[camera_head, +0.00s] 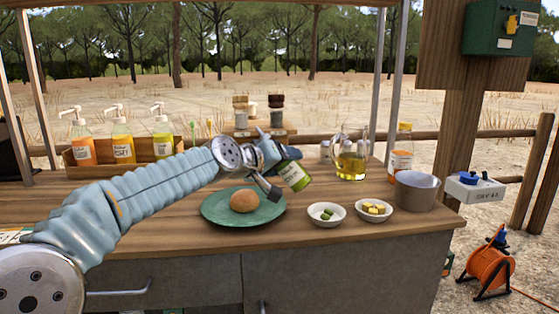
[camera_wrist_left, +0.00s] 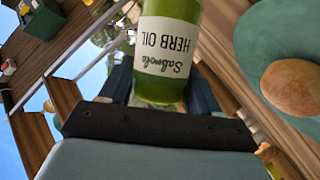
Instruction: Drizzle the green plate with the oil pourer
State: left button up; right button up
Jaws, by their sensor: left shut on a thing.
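The green plate (camera_head: 215,208) lies on the wooden counter with a round brown bun (camera_head: 245,201) on it. Both also show in the left wrist view, plate (camera_wrist_left: 260,45) and bun (camera_wrist_left: 291,87). My left gripper (camera_head: 277,165) is shut on the oil pourer (camera_head: 294,176), a green bottle labelled "Herb Oil" in the wrist view (camera_wrist_left: 166,47). The bottle is tilted, held above the plate's right edge. Its spout is not clear in either view, and I see no oil on the plate. My right gripper is not in view.
Two small white bowls (camera_head: 326,221) (camera_head: 373,218) and a grey pot (camera_head: 415,190) stand right of the plate. A glass jug of yellow oil (camera_head: 351,158) and an orange-labelled bottle (camera_head: 400,152) stand behind. A wooden box (camera_head: 92,157) of pump bottles is at back left.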

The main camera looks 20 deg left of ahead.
aim_at(280, 174)
pick_arm(q)
jog(key=f+n+b, duration=0.1)
jog(key=b, duration=0.2)
jog(key=f+n+t+h+b, duration=0.1)
jog(key=n+b, duration=0.1)
jog(key=b, duration=0.1)
jog(key=f+n+h+b, duration=0.1)
jog(key=b, duration=0.2)
jog(key=shift+a+n+b, duration=0.3)
jog(key=shift+n, duration=0.1)
jog(key=n+t+h+b, duration=0.1)
jog(key=n+b, duration=0.2)
jog(key=b, duration=0.1)
jog(key=shift+r+n+t, duration=0.15)
jog(key=shift+n+t, duration=0.15)
jog(key=shift+t, duration=0.1)
jog(key=shift+r+n+t+b, duration=0.25)
jog(key=shift+n+t+b, duration=0.05)
jog(key=shift+n+b, duration=0.45)
jog(key=shift+r+n, duration=0.2)
jog(key=shift+n, duration=0.05)
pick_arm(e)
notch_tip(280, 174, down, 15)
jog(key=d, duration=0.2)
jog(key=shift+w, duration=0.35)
pick_arm(q)
jog(key=shift+s, duration=0.1)
